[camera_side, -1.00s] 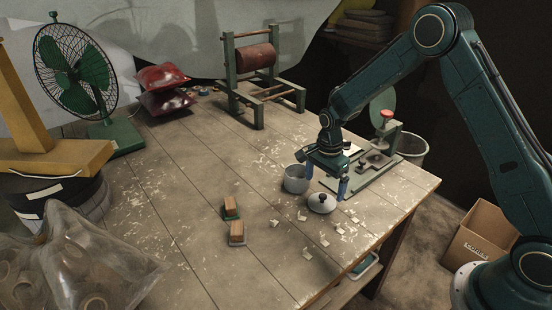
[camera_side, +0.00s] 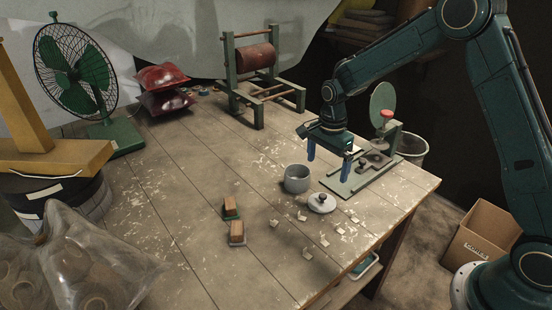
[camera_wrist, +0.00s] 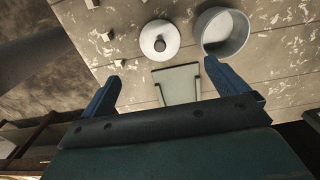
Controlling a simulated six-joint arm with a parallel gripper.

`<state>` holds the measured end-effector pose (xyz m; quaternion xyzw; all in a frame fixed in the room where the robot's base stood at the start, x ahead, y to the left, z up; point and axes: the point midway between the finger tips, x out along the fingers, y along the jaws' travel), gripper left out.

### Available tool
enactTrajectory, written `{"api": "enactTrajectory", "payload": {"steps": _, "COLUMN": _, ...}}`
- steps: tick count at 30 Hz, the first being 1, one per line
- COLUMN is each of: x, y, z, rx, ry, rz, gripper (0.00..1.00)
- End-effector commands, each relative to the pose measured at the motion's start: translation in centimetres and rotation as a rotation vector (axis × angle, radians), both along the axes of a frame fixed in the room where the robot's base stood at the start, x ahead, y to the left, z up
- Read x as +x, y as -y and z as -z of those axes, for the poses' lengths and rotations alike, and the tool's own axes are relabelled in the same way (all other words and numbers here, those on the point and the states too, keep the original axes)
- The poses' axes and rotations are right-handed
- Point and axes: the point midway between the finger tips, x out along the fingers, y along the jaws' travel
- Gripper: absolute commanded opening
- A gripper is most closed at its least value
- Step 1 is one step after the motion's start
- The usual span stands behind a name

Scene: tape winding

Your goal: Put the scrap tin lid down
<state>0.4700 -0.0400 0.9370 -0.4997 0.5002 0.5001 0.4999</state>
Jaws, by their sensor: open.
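The tin lid (camera_side: 321,203) is a pale round lid with a dark knob. It lies flat on the table, apart from the tin and just to its right in the side view. The open scrap tin (camera_side: 297,179) stands upright beside it. In the wrist view the lid (camera_wrist: 160,40) is left of the tin (camera_wrist: 222,32), which looks pale inside. My gripper (camera_side: 329,161) is open and empty, raised above the table behind the lid. Its blue fingers are wide apart in the wrist view (camera_wrist: 160,90), with the lid beyond them.
A green device with a round disc and red knob (camera_side: 386,116) stands behind the lid, on a base plate (camera_side: 345,184). Small pale scraps (camera_side: 307,253) lie in front. Two wood-topped blocks (camera_side: 237,232) sit to the left. The middle of the table (camera_side: 190,180) is clear.

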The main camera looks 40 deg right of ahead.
Motion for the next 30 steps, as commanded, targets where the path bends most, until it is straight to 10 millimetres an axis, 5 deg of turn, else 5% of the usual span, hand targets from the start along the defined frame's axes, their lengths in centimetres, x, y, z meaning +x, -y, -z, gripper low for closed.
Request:
{"api": "enactTrajectory", "payload": {"steps": 11, "x": -0.4, "y": -0.2, "z": -1.2, "rx": -0.001, "ry": 0.014, "rz": -0.038, "gripper": 0.98}}
{"api": "enactTrajectory", "payload": {"steps": 20, "x": -3.1, "y": -0.9, "z": -7.0, "rx": -0.016, "ry": 0.081, "rz": -0.242, "gripper": 0.98}}
{"api": "enactTrajectory", "payload": {"steps": 30, "x": -8.5, "y": -1.9, "z": -14.0, "rx": -0.061, "ry": 0.175, "rz": -0.559, "gripper": 0.98}}
